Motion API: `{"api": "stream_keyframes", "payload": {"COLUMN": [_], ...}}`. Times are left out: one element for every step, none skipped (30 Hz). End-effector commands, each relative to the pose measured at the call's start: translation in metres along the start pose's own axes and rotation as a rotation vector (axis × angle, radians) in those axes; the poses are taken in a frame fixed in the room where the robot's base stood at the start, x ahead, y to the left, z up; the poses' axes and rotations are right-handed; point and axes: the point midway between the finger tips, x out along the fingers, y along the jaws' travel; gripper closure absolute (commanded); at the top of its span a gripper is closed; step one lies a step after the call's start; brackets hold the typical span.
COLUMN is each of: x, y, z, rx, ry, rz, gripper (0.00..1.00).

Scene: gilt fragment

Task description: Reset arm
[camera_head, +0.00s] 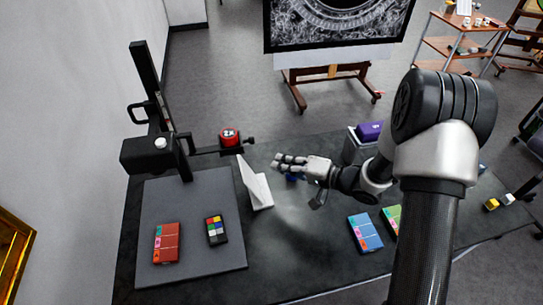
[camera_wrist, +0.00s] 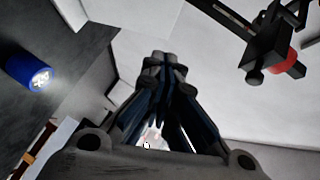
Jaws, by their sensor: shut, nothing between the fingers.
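My gripper (camera_head: 280,160) is raised above the dark table (camera_head: 290,240) near its middle, pointing left. Its fingers are together and hold nothing. In the wrist view the closed fingers (camera_wrist: 165,65) fill the centre of the picture. My arm reaches in from the right and is bent at the elbow. A white angled stand (camera_head: 258,188) is just left of and below the gripper in the head view. A blue cylinder (camera_wrist: 28,72) shows at the left of the wrist view; in the head view a blue thing (camera_head: 294,178) is partly hidden behind the gripper.
A copy stand with a grey base (camera_head: 205,270) carries a red round part (camera_head: 229,138) on its arm, close left of my gripper. A red box (camera_head: 167,243) and colour chart (camera_head: 216,231) lie on the base. A blue box (camera_head: 365,233) and purple item (camera_head: 369,131) are right.

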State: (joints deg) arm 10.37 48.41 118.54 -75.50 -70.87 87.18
Motion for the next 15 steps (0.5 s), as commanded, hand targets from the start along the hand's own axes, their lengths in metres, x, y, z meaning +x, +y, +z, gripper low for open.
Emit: {"api": "stream_keyframes", "payload": {"x": [-0.012,-0.017,-0.024,-0.028,-0.032,-0.036,-0.039,-0.041,-0.043,-0.044,-0.045,-0.046,-0.046,-0.046,-0.046], "y": [-0.001,-0.001,-0.001,0.000,0.000,0.000,0.000,0.000,0.000,0.001,0.001,0.001,0.001,0.001,0.001], "z": [-0.002,-0.002,-0.002,-0.002,-0.001,-0.001,-0.001,-0.001,-0.001,-0.001,0.000,0.000,0.000,0.000,0.000], "rx": [0.002,0.001,0.001,0.001,0.000,0.000,-0.001,-0.001,-0.001,-0.001,-0.002,-0.002,-0.002,-0.002,-0.002], "ry": [0.004,0.003,0.003,0.003,0.003,0.003,0.002,0.002,0.001,0.000,0.000,0.000,0.000,-0.001,-0.001], "rz": [0.002,0.002,0.002,0.001,0.001,0.001,0.000,0.000,0.000,0.000,0.000,0.000,0.000,0.000,0.000], "gripper": [1.00,1.00,1.00,1.00,1.00,1.00,1.00,1.00,1.00,1.00,1.00,1.00,1.00,1.00,1.00]}}
